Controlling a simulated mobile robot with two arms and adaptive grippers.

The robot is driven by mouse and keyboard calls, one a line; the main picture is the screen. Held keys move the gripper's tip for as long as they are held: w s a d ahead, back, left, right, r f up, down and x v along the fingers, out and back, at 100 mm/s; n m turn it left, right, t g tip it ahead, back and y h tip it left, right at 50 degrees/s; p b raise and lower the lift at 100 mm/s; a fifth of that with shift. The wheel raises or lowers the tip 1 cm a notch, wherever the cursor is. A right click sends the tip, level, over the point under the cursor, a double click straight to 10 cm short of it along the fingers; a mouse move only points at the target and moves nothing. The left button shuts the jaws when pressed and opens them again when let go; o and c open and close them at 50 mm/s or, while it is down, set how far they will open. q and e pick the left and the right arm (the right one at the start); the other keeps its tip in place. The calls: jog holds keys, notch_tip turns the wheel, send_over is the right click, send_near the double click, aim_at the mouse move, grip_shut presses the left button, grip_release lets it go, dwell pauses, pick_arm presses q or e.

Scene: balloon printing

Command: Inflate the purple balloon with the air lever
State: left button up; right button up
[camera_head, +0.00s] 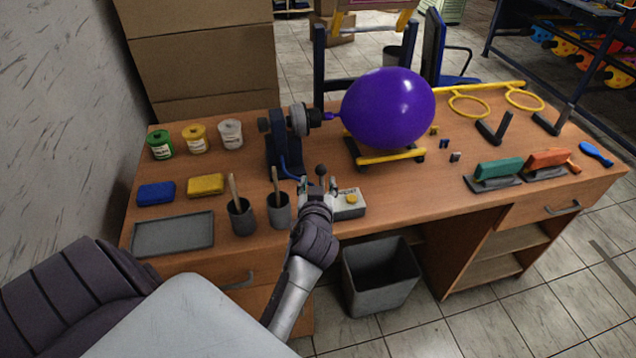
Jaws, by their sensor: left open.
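The purple balloon (388,108) is large and round. It sits over a yellow-and-black stand, with its neck at the nozzle of the dark inflating machine (284,142). The air lever (321,171) is a short dark stick with a round knob, on a grey control box (349,203) with a yellow button. My left gripper (318,186) is open at the lever, its fingers on either side of it. I cannot tell whether they touch it. My right gripper is not in view.
Two dark cups (241,216) with wooden-handled tools stand left of my gripper. A grey tray (172,234), sponges and paint jars (196,139) are at the left. Stamps (498,168) and yellow rings lie at the right. A bin (381,274) stands below.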

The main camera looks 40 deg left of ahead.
pick_arm(q)
jog(key=s+f+m, duration=0.1)
jog(key=s+a+m, duration=0.1)
jog(key=shift+s+a+f+m+b, duration=0.15)
jog(key=shift+s+f+m+b, duration=0.05)
jog(key=shift+f+m+b, duration=0.15)
jog(key=c, duration=0.5)
jog(key=s+m, duration=0.1)
jog(key=m, duration=0.1)
jog(key=s+a+f+m+t+h, duration=0.1)
jog(key=s+m, duration=0.1)
jog(key=m, duration=0.1)
jog(key=s+m+t+b, duration=0.1)
jog(key=m, duration=0.1)
jog(key=shift+s+a+f+m+h, duration=0.15)
jog(key=shift+s+a+m+h, duration=0.1)
jog(key=shift+s+a+h, duration=0.15)
grip_shut()
jog(key=s+d+r+m+t+h, duration=0.3)
jog(key=m+h, duration=0.6)
jog(key=m, duration=0.7)
jog(key=w+a+f+p, duration=0.1)
jog(key=w+p, duration=0.2)
jog(key=w, duration=0.8)
jog(key=shift+w+a+p, duration=0.15)
jog(key=shift+a+p, duration=0.1)
jog(key=shift+p, duration=0.15)
jog(key=shift+t+y, duration=0.3)
